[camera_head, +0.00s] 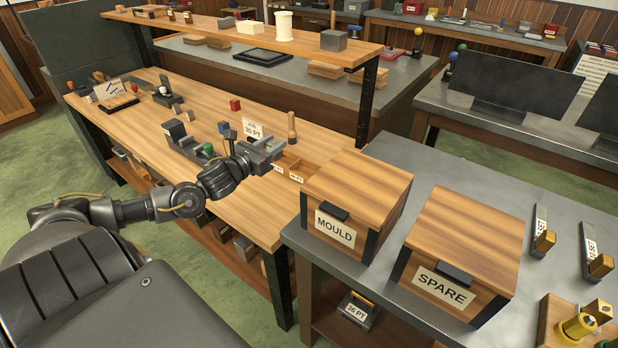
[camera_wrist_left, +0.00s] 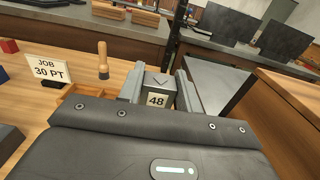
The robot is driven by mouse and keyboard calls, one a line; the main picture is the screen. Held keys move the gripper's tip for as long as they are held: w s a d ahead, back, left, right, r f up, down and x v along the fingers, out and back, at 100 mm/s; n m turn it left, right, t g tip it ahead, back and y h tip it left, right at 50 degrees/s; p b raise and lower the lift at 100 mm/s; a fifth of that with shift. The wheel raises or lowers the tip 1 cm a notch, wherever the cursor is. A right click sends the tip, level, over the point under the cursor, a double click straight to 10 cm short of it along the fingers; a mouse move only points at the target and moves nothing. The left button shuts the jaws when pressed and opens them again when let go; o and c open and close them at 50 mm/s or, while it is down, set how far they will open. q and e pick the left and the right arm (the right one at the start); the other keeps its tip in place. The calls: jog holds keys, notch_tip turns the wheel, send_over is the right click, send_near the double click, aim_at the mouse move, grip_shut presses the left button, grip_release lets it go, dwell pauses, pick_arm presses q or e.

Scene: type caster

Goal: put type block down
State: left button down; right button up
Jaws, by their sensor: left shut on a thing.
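My left gripper (camera_head: 264,150) is over the right part of the wooden bench (camera_head: 130,118). It is shut on a grey type block (camera_wrist_left: 160,82), which has a label reading 48 and shows between the fingers in the left wrist view. In the head view the block is hard to make out at the fingertips. A wooden tray with labelled compartments (camera_head: 292,166) lies just beyond and below the gripper. A card reading JOB 30 PT (camera_wrist_left: 48,70) stands at the left in the wrist view. My right gripper is out of view.
A wooden-handled tool (camera_head: 292,128) stands upright behind the tray. The casting machine (camera_head: 182,140) is left of the gripper. A MOULD box (camera_head: 358,185) and a SPARE box (camera_head: 465,235) stand on the grey table to the right. A raised shelf (camera_head: 225,30) spans behind.

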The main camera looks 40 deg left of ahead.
pick_arm(q)
notch_tip(320, 180, down, 2)
jog(key=shift+w+a+f+b, duration=0.1)
jog(key=shift+w+f+b, duration=0.05)
jog(key=shift+b, duration=0.75)
jog(key=shift+w+f+b, duration=0.3)
jog(key=shift+f+b, duration=0.1)
jog(key=shift+f, duration=0.05)
jog(key=shift+w, duration=0.3)
jog(key=w+f, duration=0.3)
jog(key=w, duration=0.1)
jog(key=w+f, duration=0.3)
jog(key=w, duration=0.1)
jog(key=w+f+p, duration=0.1)
jog(key=w+f, duration=0.2)
jog(key=w, duration=0.2)
jog(key=shift+a+f, duration=0.15)
jog(key=shift+a, duration=0.2)
jog(key=shift+w+f, duration=0.15)
jog(key=shift+f, duration=1.65)
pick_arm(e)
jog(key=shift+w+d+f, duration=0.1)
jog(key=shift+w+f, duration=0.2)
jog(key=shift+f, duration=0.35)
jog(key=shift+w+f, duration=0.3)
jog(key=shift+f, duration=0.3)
